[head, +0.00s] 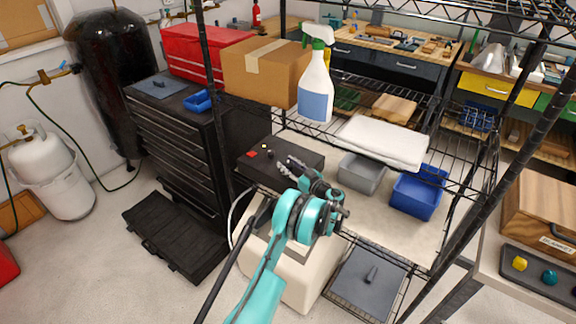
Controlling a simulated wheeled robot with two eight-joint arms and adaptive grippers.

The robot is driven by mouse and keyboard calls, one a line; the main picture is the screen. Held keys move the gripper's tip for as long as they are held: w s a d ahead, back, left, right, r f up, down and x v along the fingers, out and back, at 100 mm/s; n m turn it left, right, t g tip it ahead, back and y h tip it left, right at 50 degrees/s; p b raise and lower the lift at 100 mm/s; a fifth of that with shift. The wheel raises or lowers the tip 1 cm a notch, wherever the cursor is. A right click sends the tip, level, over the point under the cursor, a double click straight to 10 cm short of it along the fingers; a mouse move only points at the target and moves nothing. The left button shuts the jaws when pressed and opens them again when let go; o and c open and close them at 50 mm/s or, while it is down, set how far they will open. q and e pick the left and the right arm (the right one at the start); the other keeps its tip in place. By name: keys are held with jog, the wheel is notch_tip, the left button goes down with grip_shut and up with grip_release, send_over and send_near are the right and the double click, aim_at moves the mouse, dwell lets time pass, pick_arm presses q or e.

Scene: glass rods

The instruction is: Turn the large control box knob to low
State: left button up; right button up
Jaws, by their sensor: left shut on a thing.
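The black control box (257,174) sits on the wire shelf in the middle of the head view. Its top has a red switch (252,154) and a small light-coloured round part (264,146). My teal left arm reaches up from the bottom. The left gripper (284,168) has its dark fingers over the right part of the box top. It is shut on the large knob there, which the fingers hide. I cannot read the knob's setting or any marking. My right gripper is not in view.
A grey bin (362,173) and a blue bin (419,194) stand right of the box. Dark shelf posts (217,90) stand close around my arm.

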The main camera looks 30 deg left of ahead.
aim_at(288, 163)
pick_arm(q)
jog(key=shift+n+g+y, duration=0.25)
jog(key=shift+n+g, duration=0.75)
jog(key=shift+g, duration=0.55)
jog(key=shift+n+g+y, duration=0.25)
jog(key=shift+n+g, duration=0.75)
jog(key=shift+g, duration=0.85)
jog(key=o, duration=1.2)
jog(key=shift+a, duration=0.1)
jog(key=shift+r, duration=0.1)
notch_tip(288, 163, up, 10)
jog(key=shift+f, duration=0.1)
